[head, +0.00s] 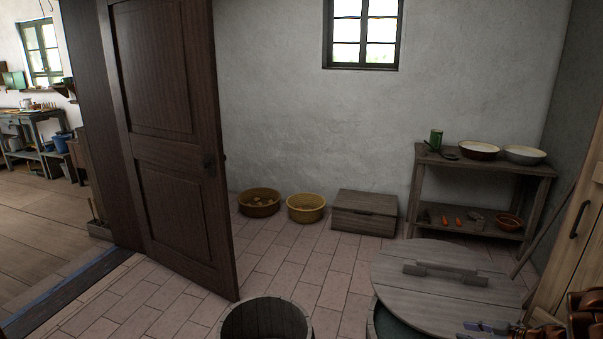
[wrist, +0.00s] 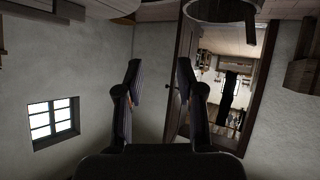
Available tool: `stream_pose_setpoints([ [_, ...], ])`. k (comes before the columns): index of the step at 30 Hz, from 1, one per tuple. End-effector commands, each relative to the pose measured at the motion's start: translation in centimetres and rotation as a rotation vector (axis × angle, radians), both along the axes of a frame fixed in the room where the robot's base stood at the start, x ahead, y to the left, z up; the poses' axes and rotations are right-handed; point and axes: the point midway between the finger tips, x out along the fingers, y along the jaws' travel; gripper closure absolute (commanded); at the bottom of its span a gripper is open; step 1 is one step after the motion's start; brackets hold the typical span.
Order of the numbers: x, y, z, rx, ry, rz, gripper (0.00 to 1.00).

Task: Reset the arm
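My gripper (wrist: 159,82) shows in the wrist view with its two dark fingers spread apart. Nothing is between the fingers, only the pale wall behind them. The wrist view looks upside down, with the floor at the top and the small window (wrist: 53,121) at the left.
An open brown door (head: 172,130) stands at the left. A wooden barrel (head: 265,320) and a lidded tub (head: 440,285) stand close in front. Tiled floor lies clear between.

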Motion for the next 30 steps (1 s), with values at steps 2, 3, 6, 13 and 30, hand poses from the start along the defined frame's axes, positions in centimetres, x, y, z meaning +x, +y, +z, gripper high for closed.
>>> stream_pose_setpoints([
  [2, 1.0, -0.8, 1.3, -0.05, -0.002, -0.036, 0.63],
  [3, 1.5, -1.4, 1.9, -0.081, -0.003, -0.06, 0.63],
  [6, 2.9, -3.1, 4.1, -0.166, -0.011, -0.127, 0.63],
  [13, 5.8, -7.4, 12.3, -0.4, -0.022, -0.363, 0.63],
  [30, -0.9, -7.6, 32.1, -0.618, 0.102, -0.965, 0.63],
])
